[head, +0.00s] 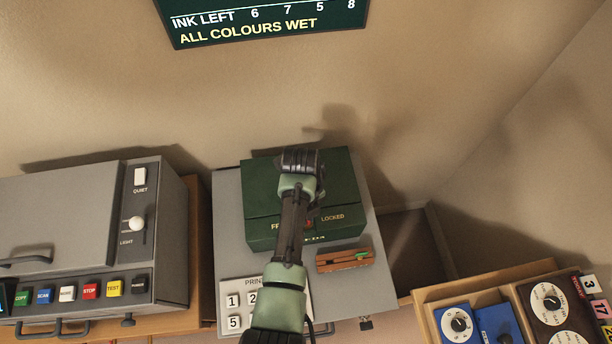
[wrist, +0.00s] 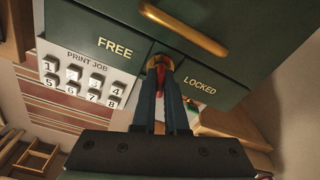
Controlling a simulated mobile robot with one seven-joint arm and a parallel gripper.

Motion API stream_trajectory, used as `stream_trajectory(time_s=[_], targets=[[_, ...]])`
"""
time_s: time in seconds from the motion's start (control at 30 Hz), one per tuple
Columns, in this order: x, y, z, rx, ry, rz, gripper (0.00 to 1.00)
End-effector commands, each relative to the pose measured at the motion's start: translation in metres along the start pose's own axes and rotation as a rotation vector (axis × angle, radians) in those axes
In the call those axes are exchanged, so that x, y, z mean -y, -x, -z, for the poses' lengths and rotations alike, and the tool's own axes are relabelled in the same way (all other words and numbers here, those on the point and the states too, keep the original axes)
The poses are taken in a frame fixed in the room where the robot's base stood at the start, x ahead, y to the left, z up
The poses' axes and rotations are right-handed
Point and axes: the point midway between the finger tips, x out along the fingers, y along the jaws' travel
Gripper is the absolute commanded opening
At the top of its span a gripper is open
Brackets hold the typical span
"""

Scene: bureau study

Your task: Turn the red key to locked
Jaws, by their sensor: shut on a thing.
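The dark green box (head: 345,180) carries the labels FREE and LOCKED on its front, and both labels also show in the wrist view. The red key (wrist: 159,66) sits between these labels, mostly covered by my fingers. A small red bit of it shows beside my arm in the head view (head: 308,223). My gripper (wrist: 161,70) is shut on the red key. The box's front (wrist: 185,58) fills the top of the wrist view. I cannot tell which label the key points to.
A brass handle (wrist: 183,29) runs across the box close above my fingers. A print job panel (wrist: 84,78) with numbered buttons is beside the box. A brown wooden block (head: 345,262) lies in front. A grey machine (head: 70,215) stands at left, dial boxes (head: 490,322) at lower right.

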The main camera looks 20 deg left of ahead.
Motion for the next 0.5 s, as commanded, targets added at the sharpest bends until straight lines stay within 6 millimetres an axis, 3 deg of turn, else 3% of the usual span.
stream_trajectory(time_s=[0.37, 0.5], targets=[[-0.0008, 0.0, 0.0, -0.001, -0.071, -0.007, 0.0], [-0.001, 0.0009, 0.0001, -0.001, -0.195, -0.018, 0.0]])
